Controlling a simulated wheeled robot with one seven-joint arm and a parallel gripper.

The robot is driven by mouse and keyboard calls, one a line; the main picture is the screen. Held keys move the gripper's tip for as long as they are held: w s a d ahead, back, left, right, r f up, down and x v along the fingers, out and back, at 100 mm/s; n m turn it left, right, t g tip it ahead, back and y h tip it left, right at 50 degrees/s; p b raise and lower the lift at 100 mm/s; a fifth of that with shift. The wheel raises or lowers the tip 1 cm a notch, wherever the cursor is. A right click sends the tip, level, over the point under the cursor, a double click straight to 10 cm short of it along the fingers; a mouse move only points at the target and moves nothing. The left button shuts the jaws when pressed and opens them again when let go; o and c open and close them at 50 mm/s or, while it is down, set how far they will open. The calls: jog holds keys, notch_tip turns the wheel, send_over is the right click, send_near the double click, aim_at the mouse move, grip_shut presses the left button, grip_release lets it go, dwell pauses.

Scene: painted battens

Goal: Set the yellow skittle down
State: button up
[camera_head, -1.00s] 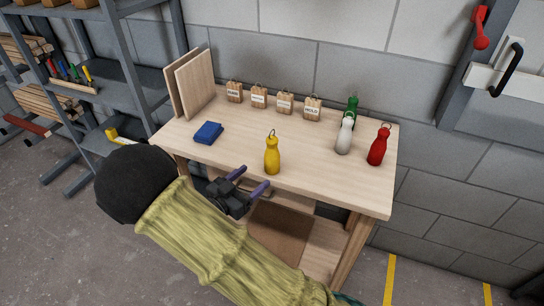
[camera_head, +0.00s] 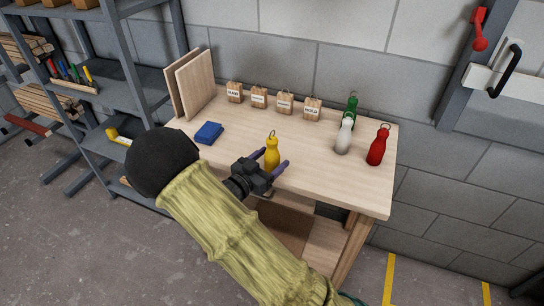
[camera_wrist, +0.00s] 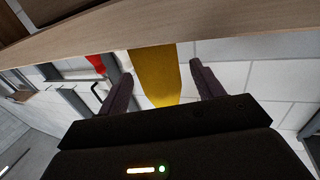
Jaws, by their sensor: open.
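The yellow skittle (camera_head: 272,152) stands upright near the front edge of the wooden workbench (camera_head: 330,180), with a ring on its top. My gripper (camera_head: 270,168) is open at the bench's front edge, its fingers on either side of the skittle. In the head view my gripper hides the skittle's lower part. In the wrist view the yellow skittle (camera_wrist: 156,75) shows between the two spread fingers (camera_wrist: 165,85), with a visible gap on each side.
White (camera_head: 344,137), red (camera_head: 378,147) and green (camera_head: 352,108) skittles stand at the right of the bench. A blue cloth (camera_head: 208,133) lies at the left. Several labelled wooden blocks (camera_head: 285,103) and upright boards (camera_head: 196,85) are at the back. The bench middle is clear.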

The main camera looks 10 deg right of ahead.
jog(key=x, duration=0.3)
jog(key=shift+a, duration=0.1)
jog(key=shift+c, duration=0.2)
jog(key=c, duration=1.2)
jog(key=shift+r, duration=0.1)
notch_tip(320, 180, up, 10)
jog(key=shift+p, duration=0.3)
